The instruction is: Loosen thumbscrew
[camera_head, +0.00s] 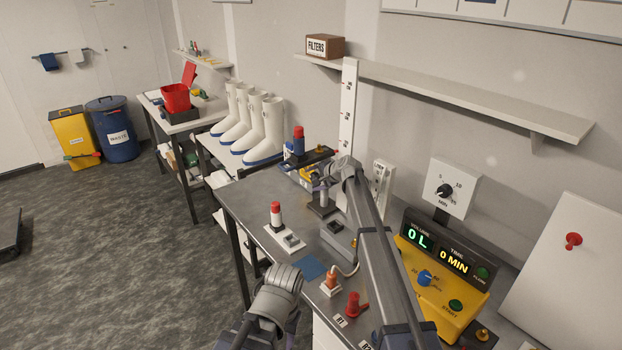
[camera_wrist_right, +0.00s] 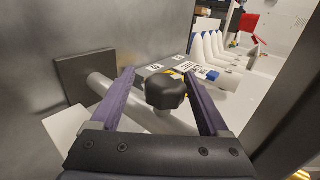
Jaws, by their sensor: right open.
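The thumbscrew (camera_wrist_right: 166,90) is a black knob with rounded lobes in the right wrist view. Its pale stem meets a light grey tube (camera_wrist_right: 112,96) that runs past below it. My right gripper (camera_wrist_right: 159,74) is open, with one purple finger on each side of the knob. A gap shows between the knob and the left finger, and a narrower one at the right finger. In the head view my right gripper (camera_head: 326,186) is at the small stand on the bench, and the knob cannot be made out there. My left arm shows low in the head view; its gripper is not visible.
The grey bench (camera_head: 262,195) carries a red-capped bottle (camera_head: 276,214) on a white base, an orange plug (camera_head: 331,281) and a red valve (camera_head: 354,305). A yellow control box (camera_head: 440,285) stands at right. White boots (camera_head: 262,130) stand behind. The bench's left part has bare room.

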